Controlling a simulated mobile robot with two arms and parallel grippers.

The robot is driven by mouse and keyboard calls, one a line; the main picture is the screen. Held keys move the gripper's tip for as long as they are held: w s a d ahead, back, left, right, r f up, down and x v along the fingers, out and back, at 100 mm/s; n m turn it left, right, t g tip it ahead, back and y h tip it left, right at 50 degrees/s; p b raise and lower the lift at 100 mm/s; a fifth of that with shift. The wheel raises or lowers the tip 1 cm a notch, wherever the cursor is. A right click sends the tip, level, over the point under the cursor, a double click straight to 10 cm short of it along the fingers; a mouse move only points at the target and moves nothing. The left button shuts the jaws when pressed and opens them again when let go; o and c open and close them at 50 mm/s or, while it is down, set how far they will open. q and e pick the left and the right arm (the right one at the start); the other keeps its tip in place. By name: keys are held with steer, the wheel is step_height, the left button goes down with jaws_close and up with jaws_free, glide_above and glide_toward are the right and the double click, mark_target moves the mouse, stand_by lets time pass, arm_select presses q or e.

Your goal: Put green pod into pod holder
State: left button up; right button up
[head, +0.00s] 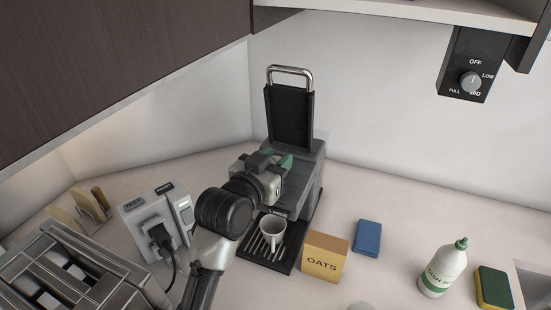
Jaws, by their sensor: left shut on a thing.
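The coffee machine (309,180) stands in the back corner with its black lid (290,118) raised and its metal handle at the top. My left gripper (276,158) is over the top front of the machine, just before the raised lid. It is shut on the green pod (286,161), of which only small green parts show between and beside the fingers. The pod holder is hidden behind my gripper and wrist, so I cannot tell how far the pod is from it. My right gripper is not in view.
A white mug (272,232) stands on the machine's drip tray (254,249). An oats box (325,257), a blue sponge (367,236) and a soap bottle (442,270) are to the right.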

arm_select(q)
steer(key=shift+f, duration=0.3)
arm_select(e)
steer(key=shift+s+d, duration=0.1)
arm_select(q)
steer(key=o, duration=1)
steer(key=shift+c, duration=0.2)
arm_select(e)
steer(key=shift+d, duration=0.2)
arm_select(q)
steer(key=shift+s, duration=0.1)
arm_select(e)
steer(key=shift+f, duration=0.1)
arm_select(q)
steer(key=b+v, duration=0.1)
steer(key=v, duration=0.6)
steer(key=shift+s+a+b, duration=0.15)
steer(key=shift+b, duration=0.15)
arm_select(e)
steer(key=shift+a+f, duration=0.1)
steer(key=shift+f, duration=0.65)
